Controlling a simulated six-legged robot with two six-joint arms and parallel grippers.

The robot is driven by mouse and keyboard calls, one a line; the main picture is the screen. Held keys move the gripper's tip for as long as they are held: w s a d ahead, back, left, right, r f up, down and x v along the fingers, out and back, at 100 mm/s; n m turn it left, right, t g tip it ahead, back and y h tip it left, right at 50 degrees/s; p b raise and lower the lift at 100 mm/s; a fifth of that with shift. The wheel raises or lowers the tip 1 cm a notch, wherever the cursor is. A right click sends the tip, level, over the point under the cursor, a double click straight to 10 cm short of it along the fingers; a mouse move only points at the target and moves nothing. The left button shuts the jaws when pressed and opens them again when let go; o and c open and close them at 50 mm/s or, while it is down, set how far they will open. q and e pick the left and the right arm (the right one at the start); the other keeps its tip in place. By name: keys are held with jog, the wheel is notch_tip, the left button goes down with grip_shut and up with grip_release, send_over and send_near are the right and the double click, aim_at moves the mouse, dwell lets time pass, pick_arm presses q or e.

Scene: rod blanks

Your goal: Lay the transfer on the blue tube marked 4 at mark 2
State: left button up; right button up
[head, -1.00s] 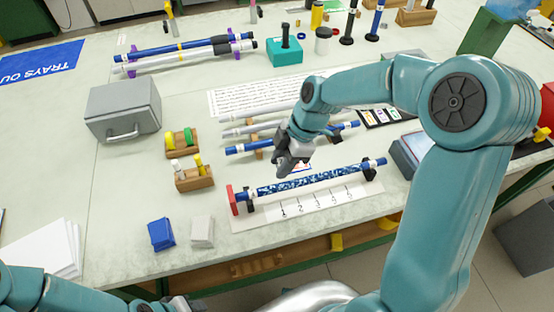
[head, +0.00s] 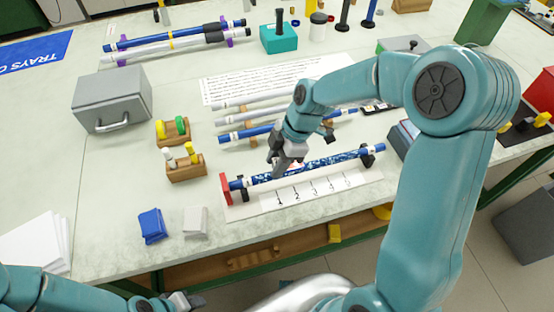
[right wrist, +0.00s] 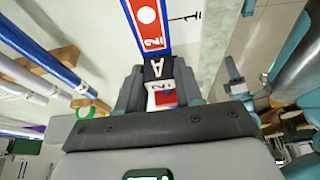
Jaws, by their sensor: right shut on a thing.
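A blue speckled tube (head: 329,161) lies across black supports behind a white strip (head: 322,186) with numbered marks; its own number is not readable. My right gripper (head: 277,172) is at this tube's left part, behind mark 1 in the head view; contact cannot be told. In the right wrist view it is shut on the transfer (right wrist: 147,22), a red strip with blue edges, a white disc, a "2" and a dark part lettered A. Mark 1 (right wrist: 188,18) of the strip shows right of the transfer. My left gripper (head: 178,301) is low at the front edge, jaws unclear.
A red end stop (head: 226,189) stands at the tube's left end. Behind lie another blue tube (head: 262,131) and pale tubes (head: 252,102).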

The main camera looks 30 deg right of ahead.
dwell(0.4)
jog(key=shift+w+f+b, duration=0.1)
jog(key=shift+b, duration=0.2)
jog(key=shift+f+b, duration=0.55)
jog(key=shift+b, duration=0.05)
dwell(0.9)
dwell(1.5)
jog(key=shift+r+p, duration=1.8)
jog(key=shift+r, duration=1.7)
